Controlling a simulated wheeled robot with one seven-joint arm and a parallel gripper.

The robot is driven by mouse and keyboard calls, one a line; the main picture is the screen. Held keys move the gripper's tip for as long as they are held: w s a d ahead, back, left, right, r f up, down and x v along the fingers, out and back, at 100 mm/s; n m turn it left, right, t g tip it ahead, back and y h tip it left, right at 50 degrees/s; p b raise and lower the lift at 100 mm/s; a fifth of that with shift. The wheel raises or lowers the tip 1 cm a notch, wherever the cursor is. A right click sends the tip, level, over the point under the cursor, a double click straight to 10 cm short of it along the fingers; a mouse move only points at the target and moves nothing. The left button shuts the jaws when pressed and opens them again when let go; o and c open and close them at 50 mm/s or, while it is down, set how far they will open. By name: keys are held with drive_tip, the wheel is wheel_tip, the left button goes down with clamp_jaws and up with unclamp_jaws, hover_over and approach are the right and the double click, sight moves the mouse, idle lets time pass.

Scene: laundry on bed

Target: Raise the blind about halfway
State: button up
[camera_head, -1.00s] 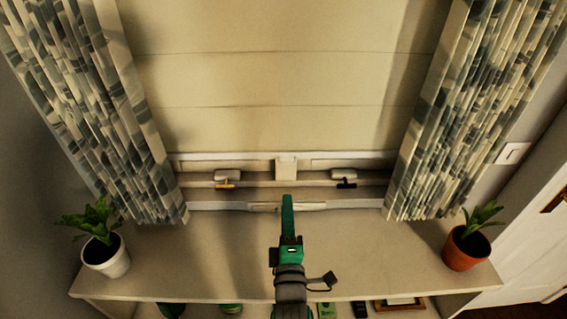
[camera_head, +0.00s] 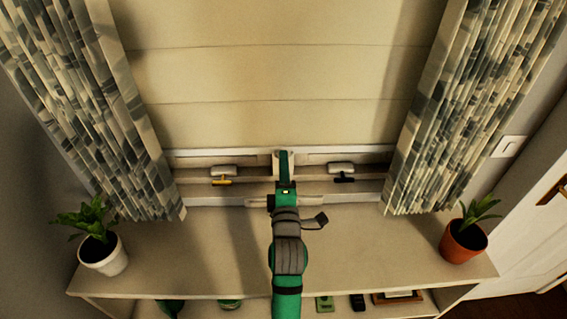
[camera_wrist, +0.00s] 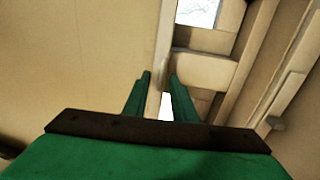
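The cream blind (camera_head: 270,75) hangs over the window with a few horizontal fold lines. Its lower edge is just above the window's bottom frame. In the wrist view the blind (camera_wrist: 80,60) fills the left side, and its edge runs near my fingertips. My gripper (camera_head: 284,153) is at the middle of this lower edge. In the wrist view my gripper (camera_wrist: 160,76) shows two green fingers apart, with a strip of the edge and bright window between them. I cannot tell whether either finger touches the blind.
Patterned curtains hang at the left (camera_head: 85,110) and right (camera_head: 455,110). A white-potted plant (camera_head: 103,255) and a terracotta-potted plant (camera_head: 464,241) stand on the shelf (camera_head: 200,255); its middle top is clear.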

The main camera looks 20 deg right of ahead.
drive_tip(key=shift+w+d, duration=0.15)
drive_tip(key=shift+w, duration=0.25)
drive_tip(key=shift+w, duration=0.1)
drive_tip(key=c, duration=0.5)
drive_tip(key=shift+d, duration=0.15)
clamp_jaws()
